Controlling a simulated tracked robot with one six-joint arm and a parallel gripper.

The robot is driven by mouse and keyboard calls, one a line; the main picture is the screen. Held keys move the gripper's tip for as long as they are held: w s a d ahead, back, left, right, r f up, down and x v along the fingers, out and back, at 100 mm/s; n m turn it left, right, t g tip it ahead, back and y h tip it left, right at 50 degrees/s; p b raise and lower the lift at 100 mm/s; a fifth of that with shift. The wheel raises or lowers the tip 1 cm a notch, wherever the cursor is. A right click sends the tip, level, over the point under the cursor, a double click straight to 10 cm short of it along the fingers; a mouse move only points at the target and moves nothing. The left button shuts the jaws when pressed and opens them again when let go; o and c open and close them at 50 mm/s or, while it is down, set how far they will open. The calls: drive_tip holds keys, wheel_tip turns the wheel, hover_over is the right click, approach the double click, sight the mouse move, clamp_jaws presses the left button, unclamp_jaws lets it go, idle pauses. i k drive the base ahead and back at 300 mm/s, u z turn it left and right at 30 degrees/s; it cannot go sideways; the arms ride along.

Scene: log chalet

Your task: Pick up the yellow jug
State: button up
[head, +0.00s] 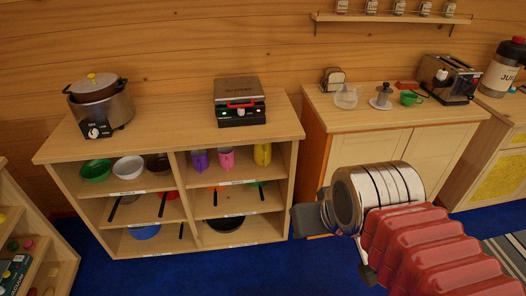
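The yellow jug (262,154) stands upright on the top right shelf of the low wooden shelf unit, beside a pink jug (226,158) and a purple jug (199,160). The underside of the unit's top board is close above it. My arm with its red bellows reaches in from the lower right. The dark end of my arm, with my gripper (306,219), is in front of the unit's right side, below and to the right of the jug and apart from it. The fingers cannot be made out, and nothing held shows.
The shelf unit (170,147) holds a green bowl (96,170), a white bowl (128,167) and dark-handled utensils. On top are a cooker (101,108) and a grill press (239,108). A cabinet (385,108) stands to the right. Blue carpet (215,278) in front is clear.

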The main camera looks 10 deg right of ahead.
sight(262, 153)
drive_tip(key=k, duration=0.65)
drive_tip(key=u, duration=0.45)
drive_tip(key=i, duration=1.2)
drive_tip(key=u, duration=0.55)
drive_tip(key=i, duration=0.8)
